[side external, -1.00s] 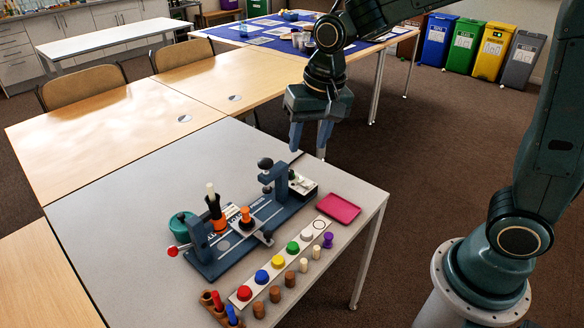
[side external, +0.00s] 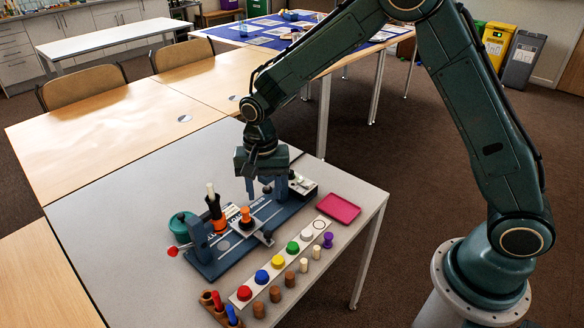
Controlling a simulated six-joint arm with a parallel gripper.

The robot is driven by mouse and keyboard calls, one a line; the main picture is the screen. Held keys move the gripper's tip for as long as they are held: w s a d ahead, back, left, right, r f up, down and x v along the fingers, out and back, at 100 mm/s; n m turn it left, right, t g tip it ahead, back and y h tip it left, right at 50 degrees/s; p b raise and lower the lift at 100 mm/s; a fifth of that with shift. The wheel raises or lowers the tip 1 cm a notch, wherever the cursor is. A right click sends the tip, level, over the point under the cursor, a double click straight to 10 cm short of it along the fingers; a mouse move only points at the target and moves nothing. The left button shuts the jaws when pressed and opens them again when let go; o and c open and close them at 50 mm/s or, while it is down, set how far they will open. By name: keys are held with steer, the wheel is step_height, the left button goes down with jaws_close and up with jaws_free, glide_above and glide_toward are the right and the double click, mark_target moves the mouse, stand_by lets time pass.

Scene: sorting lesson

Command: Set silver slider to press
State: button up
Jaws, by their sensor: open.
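The silver slider (side external: 264,238) is a small grey carriage across the rail of a dark blue base (side external: 205,268), near the middle. An orange knob-like piece (side external: 246,217) stands at its left side. Small lettering runs along the base, too small to read surely. My gripper (side external: 265,194) points down above the far right part of the base, in front of or over that frame. It is open and empty, apart from the slider, and hides part of the frame.
A dark post with an orange band and white top (side external: 215,208) and a teal round part (side external: 181,225) stand at the left. A strip of coloured buttons (side external: 262,276), loose pegs (side external: 275,294) and a pink tray (side external: 338,208) lie in front. The table's left is clear.

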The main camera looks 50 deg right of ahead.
mark_target(268, 233)
steer(key=shift+f, duration=0.1)
steer(key=shift+f, duration=6.8)
jaws_close()
